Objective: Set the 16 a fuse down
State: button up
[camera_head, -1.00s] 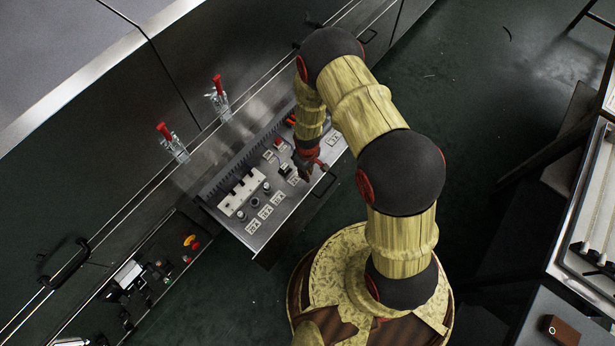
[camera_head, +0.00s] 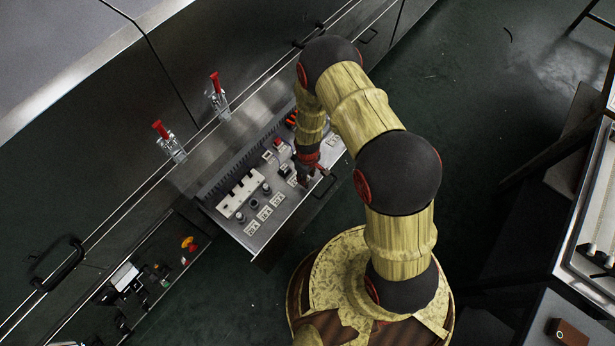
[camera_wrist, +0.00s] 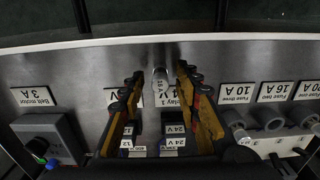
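The 16 A fuse (camera_wrist: 160,82), a small pale cylinder marked 16 A, is on the metal panel, over part of the Relay 1 label (camera_wrist: 182,97) in the wrist view. I cannot tell whether it lies or stands. My gripper (camera_wrist: 159,76) is open, with one yellow-and-black finger on each side of the fuse and a visible gap to both. In the head view my gripper (camera_head: 307,178) is low over the right part of the pulled-out panel; the fuse cannot be made out there.
Relay blocks marked 24 V (camera_wrist: 173,129) stand between the fingers, nearer the wrist. A grey belt motor block (camera_wrist: 48,138) is at left; fuse holders (camera_wrist: 268,117) are at right. The panel (camera_head: 246,237) has a raised front edge. Two red-handled clamps (camera_head: 215,82) stand behind.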

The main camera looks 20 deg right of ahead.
notch_tip(320, 180, up, 43)
jog(key=w+d+m+t+p, duration=0.2)
jog(key=m+t+p, duration=0.1)
jog(key=p, duration=0.2)
jog(key=s+d+r+m+t, duration=0.2)
jog(key=s+r+m, duration=0.2)
jog(key=s+r, duration=1.6)
jog(key=shift+s+d+r+t, duration=0.3)
jog(key=shift+s+d+r, duration=0.05)
jog(key=shift+r, duration=0.25)
